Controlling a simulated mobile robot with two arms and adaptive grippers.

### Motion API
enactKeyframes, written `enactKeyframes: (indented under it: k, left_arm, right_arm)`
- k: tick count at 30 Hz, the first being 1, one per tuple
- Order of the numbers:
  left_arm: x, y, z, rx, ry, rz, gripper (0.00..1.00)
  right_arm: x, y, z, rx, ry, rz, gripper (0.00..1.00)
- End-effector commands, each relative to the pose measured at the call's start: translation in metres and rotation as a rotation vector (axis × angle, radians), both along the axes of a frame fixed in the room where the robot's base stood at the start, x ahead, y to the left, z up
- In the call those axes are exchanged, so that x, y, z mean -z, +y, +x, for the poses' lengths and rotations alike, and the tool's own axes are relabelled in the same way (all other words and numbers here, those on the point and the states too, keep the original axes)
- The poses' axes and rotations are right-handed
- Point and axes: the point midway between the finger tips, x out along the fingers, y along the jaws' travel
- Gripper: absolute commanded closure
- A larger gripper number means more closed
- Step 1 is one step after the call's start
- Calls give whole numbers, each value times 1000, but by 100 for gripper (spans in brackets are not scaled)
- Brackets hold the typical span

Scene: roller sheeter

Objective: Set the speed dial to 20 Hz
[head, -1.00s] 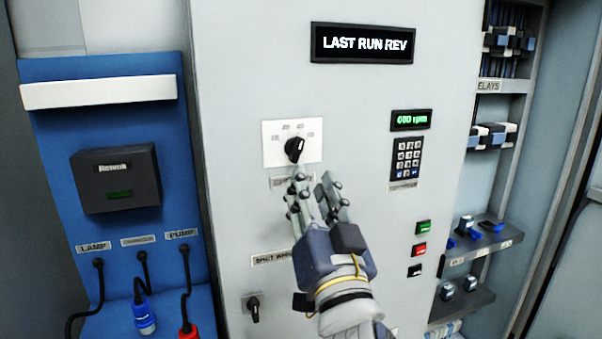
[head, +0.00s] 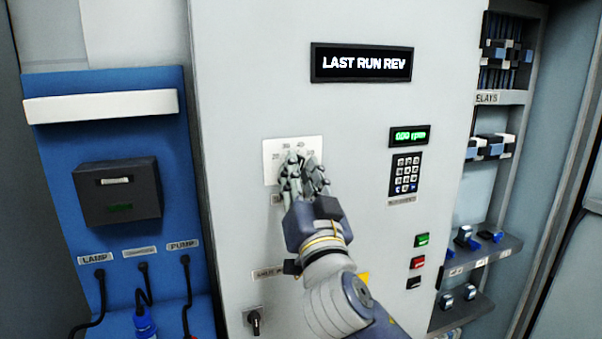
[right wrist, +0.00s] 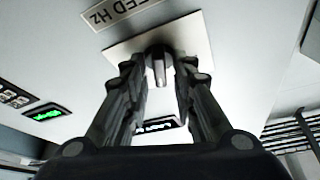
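The speed dial's white plate (head: 271,150) is on the grey cabinet front, with small numbers along its top; 20 reads at the left, then 30 and 40. My right gripper (head: 303,163) is in front of the plate and hides the knob in the head view. In the right wrist view the dark knob (right wrist: 158,66) is between the two spread fingers, with a gap visible on each side. The gripper is open around it. The knob's pointer setting cannot be read. My left gripper is not in view.
A LAST RUN REV display (head: 361,63) is above. A keypad (head: 405,174) and green rpm readout (head: 410,135) are to the right, over several push buttons (head: 421,240). A small black switch (head: 254,320) is below. A blue panel (head: 60,150) stands at left.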

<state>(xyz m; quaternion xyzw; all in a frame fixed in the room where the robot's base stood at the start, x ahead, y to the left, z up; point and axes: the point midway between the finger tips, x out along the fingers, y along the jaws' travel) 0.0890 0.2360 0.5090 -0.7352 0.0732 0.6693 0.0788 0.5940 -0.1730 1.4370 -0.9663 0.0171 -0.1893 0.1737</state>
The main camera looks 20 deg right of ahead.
Motion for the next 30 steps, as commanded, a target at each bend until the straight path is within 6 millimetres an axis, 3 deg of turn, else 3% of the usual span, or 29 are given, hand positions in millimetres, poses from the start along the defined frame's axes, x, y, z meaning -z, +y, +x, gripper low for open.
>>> enactKeyframes:
  k: [2,17,30]
  left_arm:
    - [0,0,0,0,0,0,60]
    - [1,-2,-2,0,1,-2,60]
    - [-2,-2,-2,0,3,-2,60]
  right_arm:
    - [0,0,0,2,1,0,100]
    - [-1,-2,0,4,-3,-38,100]
    - [-3,-3,0,5,-16,-355,100]
